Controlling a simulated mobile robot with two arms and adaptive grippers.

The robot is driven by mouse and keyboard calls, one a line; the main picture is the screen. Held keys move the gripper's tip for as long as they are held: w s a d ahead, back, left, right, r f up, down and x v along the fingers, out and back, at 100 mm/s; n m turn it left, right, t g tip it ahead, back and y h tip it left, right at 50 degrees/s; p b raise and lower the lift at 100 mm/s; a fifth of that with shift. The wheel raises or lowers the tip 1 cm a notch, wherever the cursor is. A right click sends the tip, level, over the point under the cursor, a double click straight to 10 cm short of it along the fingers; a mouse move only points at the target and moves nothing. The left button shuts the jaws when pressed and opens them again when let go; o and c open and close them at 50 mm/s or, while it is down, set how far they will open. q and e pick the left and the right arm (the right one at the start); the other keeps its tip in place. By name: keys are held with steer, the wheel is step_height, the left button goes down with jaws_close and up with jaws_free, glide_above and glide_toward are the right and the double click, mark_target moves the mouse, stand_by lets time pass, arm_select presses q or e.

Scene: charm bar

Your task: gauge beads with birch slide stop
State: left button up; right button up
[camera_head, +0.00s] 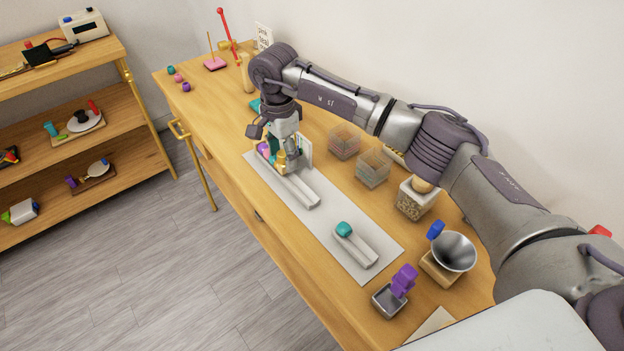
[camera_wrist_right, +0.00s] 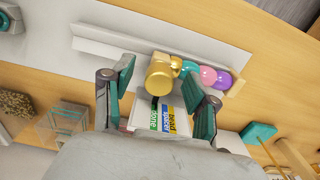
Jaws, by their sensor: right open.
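My right gripper (camera_head: 287,150) is open over the far end of a pale grooved rail (camera_head: 300,191) on a light mat (camera_head: 333,228). In the wrist view, my teal fingers (camera_wrist_right: 161,82) stand apart, with a gold cylinder (camera_wrist_right: 159,77) showing between them; I see no grip on it. A pale wood piece (camera_wrist_right: 237,87), possibly the birch stop, is beside the purple bead. My left gripper is out of view.
A second rail (camera_head: 361,251) bears a teal piece (camera_head: 343,229). A labelled card (camera_wrist_right: 160,118) stands beside the beads. Clear boxes (camera_head: 373,168), a patterned jar (camera_head: 415,202), a metal funnel (camera_head: 455,251) and a purple-handled item (camera_head: 403,281) stand right of the mat.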

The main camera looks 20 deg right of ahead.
mark_target(283, 153)
steer(key=shift+r+p, duration=2.05)
steer(key=shift+r, duration=1.95)
step_height(283, 153, up, 12)
